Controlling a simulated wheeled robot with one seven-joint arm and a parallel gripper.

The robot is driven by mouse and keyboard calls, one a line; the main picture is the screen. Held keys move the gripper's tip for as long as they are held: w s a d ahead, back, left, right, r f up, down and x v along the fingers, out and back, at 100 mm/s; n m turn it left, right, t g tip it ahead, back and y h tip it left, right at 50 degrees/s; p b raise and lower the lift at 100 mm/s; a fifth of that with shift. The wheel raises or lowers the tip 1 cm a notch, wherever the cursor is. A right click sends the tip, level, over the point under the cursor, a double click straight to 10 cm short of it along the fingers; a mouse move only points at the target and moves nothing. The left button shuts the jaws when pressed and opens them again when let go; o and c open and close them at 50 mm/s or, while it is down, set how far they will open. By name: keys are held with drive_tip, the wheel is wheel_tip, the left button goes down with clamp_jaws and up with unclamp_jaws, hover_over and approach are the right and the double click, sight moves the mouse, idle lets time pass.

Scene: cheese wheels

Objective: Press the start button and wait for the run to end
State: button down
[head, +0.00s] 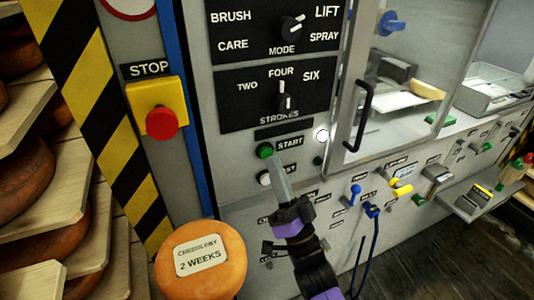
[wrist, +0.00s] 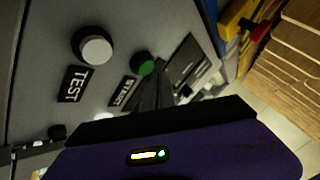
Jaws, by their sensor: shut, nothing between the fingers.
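The green start button (head: 264,151) sits left of its START label on the grey machine panel, under the STROKES dial. It also shows in the wrist view (wrist: 146,64), beside the START plate. My gripper (head: 273,161) is shut and empty, its fingertips right at the lower right edge of the green button. In the wrist view the dark fingers (wrist: 157,80) reach up to the button's lower edge. I cannot tell whether they touch it or whether it is pushed in. A round white lamp (head: 322,135) to the right looks bright.
The white test button (head: 264,179) is just below; it is large in the wrist view (wrist: 96,50). A red stop button (head: 161,123) on a yellow box is to the left. The MODE knob (head: 288,27) and STROKES knob (head: 284,102) are above. An orange cheese wheel (head: 201,262) stands lower left.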

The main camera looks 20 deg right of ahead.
drive_tip(key=shift+w, duration=0.15)
drive_tip(key=shift+w, duration=0.25)
drive_tip(key=shift+w+b, duration=0.4)
drive_tip(key=shift+b, duration=0.1)
idle(0.5)
drive_tip(key=shift+s, duration=0.8)
drive_tip(key=shift+s+p, duration=0.8)
drive_tip(key=shift+s, duration=1.75)
